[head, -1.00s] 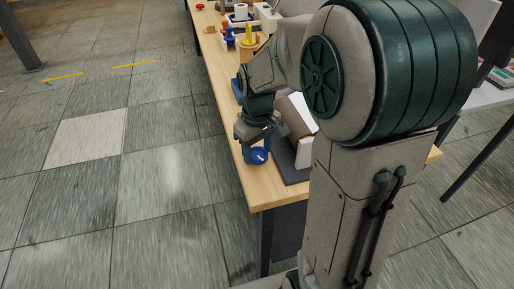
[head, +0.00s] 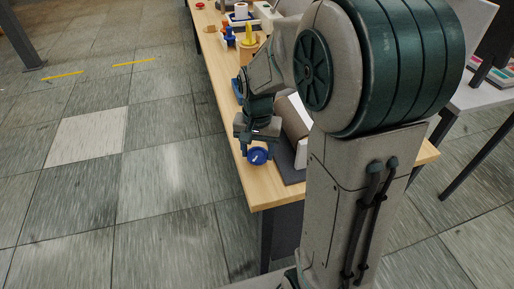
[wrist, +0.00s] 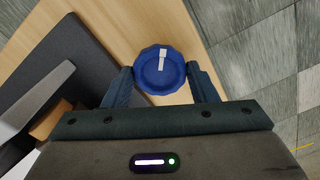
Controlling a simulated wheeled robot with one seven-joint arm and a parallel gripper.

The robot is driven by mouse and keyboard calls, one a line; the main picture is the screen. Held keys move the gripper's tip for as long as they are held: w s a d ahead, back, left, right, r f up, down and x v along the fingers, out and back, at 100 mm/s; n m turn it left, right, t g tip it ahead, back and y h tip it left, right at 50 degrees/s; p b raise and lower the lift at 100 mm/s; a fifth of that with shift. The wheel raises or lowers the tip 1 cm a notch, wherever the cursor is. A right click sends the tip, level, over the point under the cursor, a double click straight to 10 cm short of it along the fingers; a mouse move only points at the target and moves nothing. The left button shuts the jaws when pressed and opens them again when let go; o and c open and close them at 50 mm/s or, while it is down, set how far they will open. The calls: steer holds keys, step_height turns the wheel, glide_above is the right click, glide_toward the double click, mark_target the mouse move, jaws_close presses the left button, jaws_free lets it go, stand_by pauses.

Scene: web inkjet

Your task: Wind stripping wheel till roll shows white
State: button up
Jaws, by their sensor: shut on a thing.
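The stripping wheel is a blue, scalloped knob (wrist: 156,62) with a white mark on its face, by the table's left edge. It also shows in the head view (head: 258,157). In the wrist view the white mark runs from the middle toward the top edge. My gripper (wrist: 160,72) has one finger on each side of the wheel and is shut on it. A brown curved body with a white face (head: 301,140), perhaps the roll's unit, stands right of the wheel on a dark base (head: 291,168). My arm hides much of it, and no roll colour can be read.
The wooden table (head: 267,194) runs away from me, with a bare front corner. Farther back stand a yellow cone (head: 246,36), blue and orange items and a white roll (head: 241,11). Open tiled floor lies to the left.

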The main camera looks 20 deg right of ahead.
mark_target(257, 154)
steer(key=shift+m, duration=0.9)
steer(key=o, duration=1)
steer(key=shift+c, duration=0.2)
steer(key=shift+r, duration=0.15)
step_height(257, 154, up, 14)
steer(key=p, duration=0.2)
steer(key=shift+f, duration=0.2)
